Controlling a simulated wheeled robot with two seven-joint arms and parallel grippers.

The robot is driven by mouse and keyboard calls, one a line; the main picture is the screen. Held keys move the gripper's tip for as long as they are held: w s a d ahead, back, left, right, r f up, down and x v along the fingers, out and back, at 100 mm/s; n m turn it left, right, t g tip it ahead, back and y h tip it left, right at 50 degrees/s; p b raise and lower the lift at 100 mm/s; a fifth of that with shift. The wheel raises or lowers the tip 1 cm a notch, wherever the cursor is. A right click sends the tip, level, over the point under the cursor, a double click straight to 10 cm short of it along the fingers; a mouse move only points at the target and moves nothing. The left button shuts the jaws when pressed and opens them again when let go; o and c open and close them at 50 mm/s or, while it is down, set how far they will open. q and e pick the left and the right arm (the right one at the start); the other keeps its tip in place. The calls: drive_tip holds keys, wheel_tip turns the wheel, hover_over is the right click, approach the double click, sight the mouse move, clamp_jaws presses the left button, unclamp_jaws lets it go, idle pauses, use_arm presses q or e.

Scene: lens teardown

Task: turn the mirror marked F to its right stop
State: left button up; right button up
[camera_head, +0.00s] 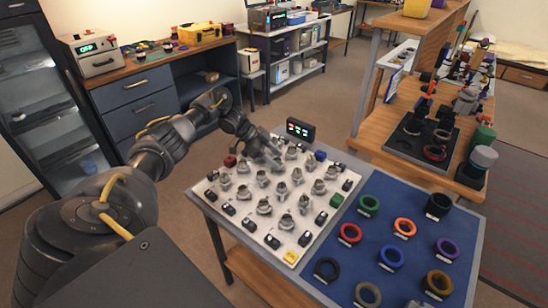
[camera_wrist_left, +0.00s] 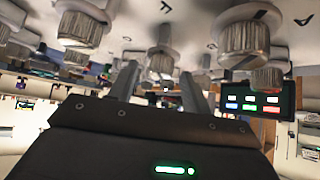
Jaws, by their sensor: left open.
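The white board (camera_head: 316,214) carries several grey mirror mounts with knobs. My left gripper (camera_head: 272,160) is over its far side, among the mounts, and partly blends with them. In the left wrist view the board appears along the top. The two fingers of my left gripper (camera_wrist_left: 161,88) are apart, with nothing seen held between them. A mount (camera_wrist_left: 162,58) shows beyond and between the fingertips. The letter by it looks like F (camera_wrist_left: 165,7), but is hard to read. Which mount is F cannot be told in the head view. My right gripper is not in view.
A small dark display (camera_head: 300,130) stands behind the board; its coloured lights show in the left wrist view (camera_wrist_left: 250,102). Other mounts (camera_wrist_left: 245,42) (camera_wrist_left: 82,28) crowd both sides of the fingers. A blue mat (camera_head: 370,232) with coloured rings lies right of the board.

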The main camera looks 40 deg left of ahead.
use_arm(q)
drive_tip(key=shift+s+a+r, duration=0.15)
drive_tip(key=shift+a+r, duration=0.15)
drive_tip(key=shift+a, duration=0.05)
drive_tip(key=v, duration=0.9)
drive_tip(key=shift+r, duration=0.3)
drive_tip(key=shift+s+a, duration=0.15)
